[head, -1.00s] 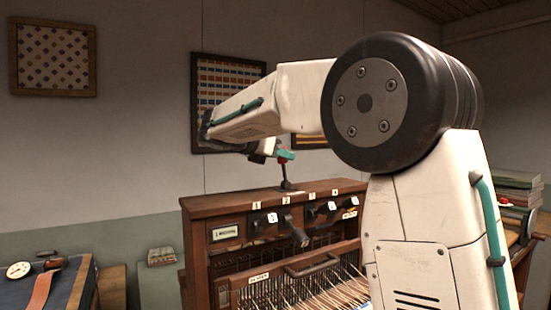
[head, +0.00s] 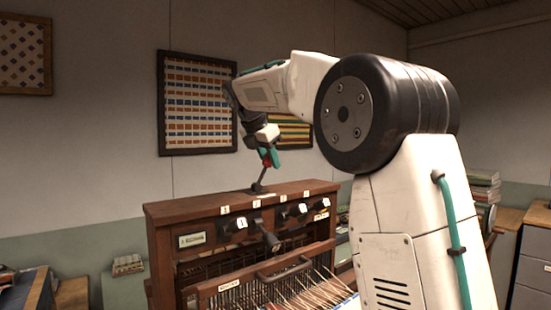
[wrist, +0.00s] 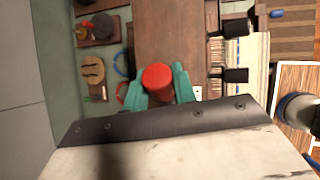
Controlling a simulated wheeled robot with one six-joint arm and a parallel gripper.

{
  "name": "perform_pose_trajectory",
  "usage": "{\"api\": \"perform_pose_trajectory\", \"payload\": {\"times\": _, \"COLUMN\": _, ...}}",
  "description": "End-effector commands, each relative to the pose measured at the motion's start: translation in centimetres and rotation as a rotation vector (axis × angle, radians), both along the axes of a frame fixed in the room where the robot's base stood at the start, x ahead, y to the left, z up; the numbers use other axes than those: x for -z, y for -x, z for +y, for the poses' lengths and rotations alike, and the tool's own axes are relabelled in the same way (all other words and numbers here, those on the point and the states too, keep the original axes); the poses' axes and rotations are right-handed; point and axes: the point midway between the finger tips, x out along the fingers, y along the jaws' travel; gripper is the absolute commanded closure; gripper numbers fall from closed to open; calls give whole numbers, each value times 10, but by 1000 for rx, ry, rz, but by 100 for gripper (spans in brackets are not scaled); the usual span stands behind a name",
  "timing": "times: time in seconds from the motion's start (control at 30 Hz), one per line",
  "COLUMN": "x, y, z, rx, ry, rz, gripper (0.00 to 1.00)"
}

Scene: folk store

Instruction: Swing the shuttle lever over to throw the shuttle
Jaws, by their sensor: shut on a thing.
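The shuttle lever (head: 260,182) stands on top of the wooden loom (head: 190,207). It has a thin dark stem and a red knob, and its top leans to the right in the head view. My gripper (head: 268,158) reaches down to it from above, with its teal fingers shut on the red knob. In the wrist view the red knob (wrist: 157,77) sits between the two teal fingers of my gripper (wrist: 158,86). The fingers partly hide the knob in the head view.
Below the lever, the loom front has several numbered tags, dark knobs and a handle (head: 285,270) over stretched threads. Framed weavings (head: 197,103) hang on the wall behind. Grey drawers (head: 533,262) stand at the right. The air above the loom's left part is clear.

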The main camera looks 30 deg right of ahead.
Motion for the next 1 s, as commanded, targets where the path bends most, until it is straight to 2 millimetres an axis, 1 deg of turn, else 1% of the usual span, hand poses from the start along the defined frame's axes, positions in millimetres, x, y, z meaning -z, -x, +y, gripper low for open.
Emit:
{"api": "perform_pose_trajectory", "payload": {"times": 0.2, "x": 1, "y": -2, "z": 6, "rx": -9, "ry": -22, "rz": 0, "gripper": 100}}
{"api": "perform_pose_trajectory", "payload": {"times": 0.53, "x": 1, "y": -2, "z": 6, "rx": -9, "ry": -24, "rz": 1, "gripper": 100}}
{"api": "perform_pose_trajectory", "payload": {"times": 0.57, "x": 1, "y": -2, "z": 6, "rx": -9, "ry": -24, "rz": 1, "gripper": 65}}
{"api": "perform_pose_trajectory", "payload": {"times": 0.6, "x": 1, "y": -2, "z": 6, "rx": -9, "ry": -24, "rz": 1, "gripper": 54}}
{"api": "perform_pose_trajectory", "payload": {"times": 0.63, "x": 1, "y": -2, "z": 6, "rx": -9, "ry": -24, "rz": 1, "gripper": 51}}
{"api": "perform_pose_trajectory", "payload": {"times": 0.87, "x": 1, "y": -2, "z": 6, "rx": -10, "ry": -23, "rz": 1, "gripper": 51}}
{"api": "perform_pose_trajectory", "payload": {"times": 1.0, "x": -6, "y": -1, "z": 10, "rx": -10, "ry": -23, "rz": 1, "gripper": 51}}
